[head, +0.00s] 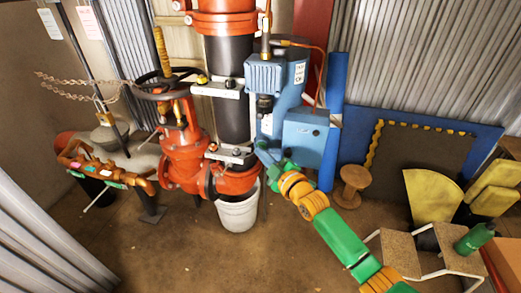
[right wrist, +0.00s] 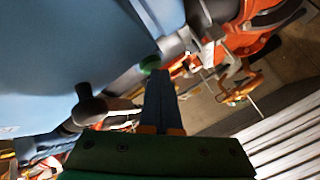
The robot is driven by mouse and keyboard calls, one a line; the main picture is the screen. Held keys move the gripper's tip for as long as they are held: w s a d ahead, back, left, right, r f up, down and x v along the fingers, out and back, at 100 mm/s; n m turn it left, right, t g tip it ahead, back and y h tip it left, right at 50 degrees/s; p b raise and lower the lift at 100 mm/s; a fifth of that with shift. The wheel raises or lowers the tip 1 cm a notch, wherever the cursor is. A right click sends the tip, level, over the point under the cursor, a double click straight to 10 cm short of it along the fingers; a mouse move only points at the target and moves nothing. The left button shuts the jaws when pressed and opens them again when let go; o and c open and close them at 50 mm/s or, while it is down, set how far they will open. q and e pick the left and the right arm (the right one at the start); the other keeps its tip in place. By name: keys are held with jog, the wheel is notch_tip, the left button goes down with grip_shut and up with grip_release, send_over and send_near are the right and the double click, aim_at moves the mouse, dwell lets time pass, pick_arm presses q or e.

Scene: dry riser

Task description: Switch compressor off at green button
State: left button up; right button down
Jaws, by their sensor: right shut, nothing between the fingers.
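The compressor (head: 268,80) is a blue unit with a ribbed motor and a blue box (head: 305,133), mounted beside the black and red riser pipe. In the right wrist view its blue casing (right wrist: 60,45) fills the upper left. The green button (right wrist: 150,65) shows there at the casing's edge, just beyond my fingertips. My right gripper (head: 262,148) is shut and empty at the compressor's lower left side. In the right wrist view its closed fingers (right wrist: 160,76) point at the button, and I cannot tell whether they touch it. The button is not visible in the head view. My left gripper is out of view.
A dark knobbed lever (right wrist: 90,106) sticks out left of my fingers. Red valves (head: 183,155) and a handwheel (head: 165,85) stand left of the riser. A white bucket (head: 238,210) is below. A wooden spool (head: 352,185) and stools (head: 398,250) stand at right.

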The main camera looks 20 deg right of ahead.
jog(key=s+a+p, duration=0.3)
jog(key=s+p, duration=0.2)
jog(key=p, duration=0.1)
jog(key=shift+s+a, duration=0.3)
jog(key=shift+a, duration=0.05)
dwell(0.3)
jog(key=shift+f, duration=0.1)
